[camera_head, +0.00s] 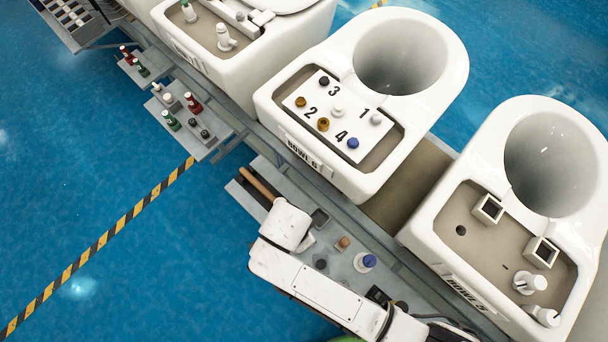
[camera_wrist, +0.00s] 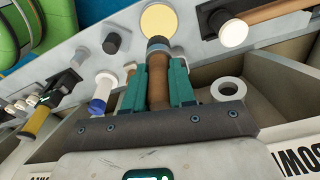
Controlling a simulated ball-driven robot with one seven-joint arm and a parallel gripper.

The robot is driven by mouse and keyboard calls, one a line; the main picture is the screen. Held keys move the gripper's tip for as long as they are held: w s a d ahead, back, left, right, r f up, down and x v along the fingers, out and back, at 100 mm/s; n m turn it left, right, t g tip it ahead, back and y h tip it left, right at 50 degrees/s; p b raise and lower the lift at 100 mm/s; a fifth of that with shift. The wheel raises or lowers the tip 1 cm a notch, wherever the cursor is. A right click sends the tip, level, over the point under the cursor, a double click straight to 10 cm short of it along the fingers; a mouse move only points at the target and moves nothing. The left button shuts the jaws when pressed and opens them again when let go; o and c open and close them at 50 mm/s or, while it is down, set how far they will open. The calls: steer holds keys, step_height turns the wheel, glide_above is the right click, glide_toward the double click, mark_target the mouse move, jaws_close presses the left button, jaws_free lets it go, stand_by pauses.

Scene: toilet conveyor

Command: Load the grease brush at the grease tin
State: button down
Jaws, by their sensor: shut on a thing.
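My gripper (camera_wrist: 160,60) is shut on the brown handle of the grease brush (camera_wrist: 158,78), between two teal fingers in the wrist view. The brush's dark end points away from me toward a round pale-yellow surface, which looks like the grease tin (camera_wrist: 159,19). The dark end overlaps its near edge in the picture; I cannot tell whether they touch. In the head view my white wrist (camera_head: 285,226) is over the grey side tray and hides the fingers, brush and tin.
The grey tray (camera_head: 331,236) holds a blue-topped piece (camera_head: 365,262), a brown knob (camera_head: 344,242) and a wooden handle (camera_head: 258,185). In the wrist view a white ring (camera_wrist: 228,89) lies right of the fingers. Bowl 6 (camera_head: 300,105) and Bowl 5 (camera_head: 470,240) stand beyond the tray.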

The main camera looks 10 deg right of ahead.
steer(key=shift+a+f+b, duration=0.2)
steer(key=shift+f+b, duration=0.35)
steer(key=shift+f, duration=0.05)
step_height(320, 180, down, 5)
steer(key=b, duration=0.5)
steer(key=shift+d, duration=0.1)
steer(key=shift+f, duration=0.65)
stand_by(2.0)
step_height(320, 180, up, 7)
steer(key=p, duration=0.7)
steer(key=shift+r, duration=0.15)
stand_by(0.9)
